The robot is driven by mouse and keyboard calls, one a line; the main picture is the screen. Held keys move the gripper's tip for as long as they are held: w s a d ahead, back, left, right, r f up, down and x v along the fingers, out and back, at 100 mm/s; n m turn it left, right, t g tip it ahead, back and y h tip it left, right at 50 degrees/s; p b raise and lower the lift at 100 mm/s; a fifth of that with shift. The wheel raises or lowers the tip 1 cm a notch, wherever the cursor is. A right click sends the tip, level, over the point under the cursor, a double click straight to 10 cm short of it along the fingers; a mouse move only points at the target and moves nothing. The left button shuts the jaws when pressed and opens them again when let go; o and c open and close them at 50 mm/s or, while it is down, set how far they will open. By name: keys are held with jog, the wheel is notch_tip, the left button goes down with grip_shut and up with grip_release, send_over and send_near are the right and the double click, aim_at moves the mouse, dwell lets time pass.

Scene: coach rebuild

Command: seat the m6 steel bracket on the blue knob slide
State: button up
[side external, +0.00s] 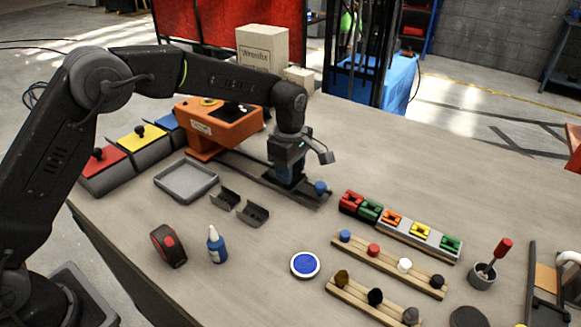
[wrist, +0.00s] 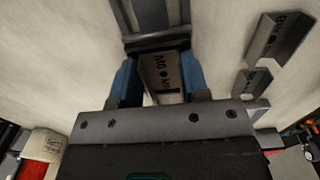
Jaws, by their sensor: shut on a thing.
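My gripper (side external: 288,180) is low over a dark slide (side external: 309,198) with a blue knob (side external: 321,187) at its right end. In the wrist view, the blue fingers of my gripper (wrist: 158,78) are shut on a grey steel bracket (wrist: 167,74) whose marking looks like M6. The dark slide (wrist: 150,41) lies just beyond the bracket in that view. The bracket is hidden behind the gripper in the side view. I cannot tell whether it touches the slide.
Two loose brackets (side external: 254,214) (side external: 225,198) lie left of the slide. An orange machine (side external: 219,127) stands behind, joined by a rail. A grey tray (side external: 187,196) is at left. Red and green blocks (side external: 351,202) (side external: 370,211) sit close on the right.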

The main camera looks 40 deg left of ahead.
jog(key=shift+f, duration=0.1)
dwell(0.4)
jog(key=o, duration=1.4)
jog(key=shift+r, duration=3)
jog(key=shift+r, duration=0.1)
